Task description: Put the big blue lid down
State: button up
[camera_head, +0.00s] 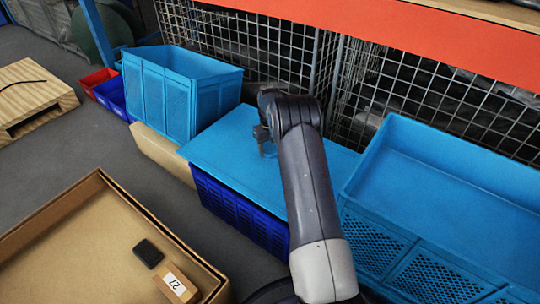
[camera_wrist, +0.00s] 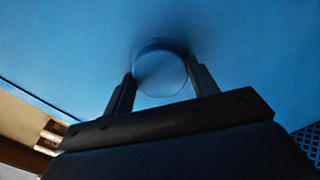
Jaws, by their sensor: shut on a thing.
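The big blue lid (camera_head: 235,147) is a flat light blue panel. In the head view it lies over a dark blue crate (camera_head: 238,212), covering its top; I cannot tell whether it rests fully on the rim. My gripper (camera_head: 264,143) is above the lid, near its middle, partly hidden by my arm. In the wrist view the lid (camera_wrist: 70,45) fills most of the picture. There my gripper (camera_wrist: 160,75) is shut on the lid's round knob (camera_wrist: 160,76), with one finger on each side.
An open blue bin (camera_head: 180,95) stands to the left and a large open blue crate (camera_head: 450,200) to the right. Wire mesh (camera_head: 270,50) and an orange beam (camera_head: 430,35) are behind. A cardboard tray (camera_head: 75,225) with a black item and a small box labelled 27 is in front left.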

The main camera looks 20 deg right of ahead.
aim_at(270, 149)
jog(key=shift+f+b, duration=0.3)
jog(key=shift+f, duration=1.05)
jog(key=shift+f, duration=0.1)
jog(key=o, duration=1.1)
notch_tip(270, 149, up, 12)
jog(key=p, duration=0.4)
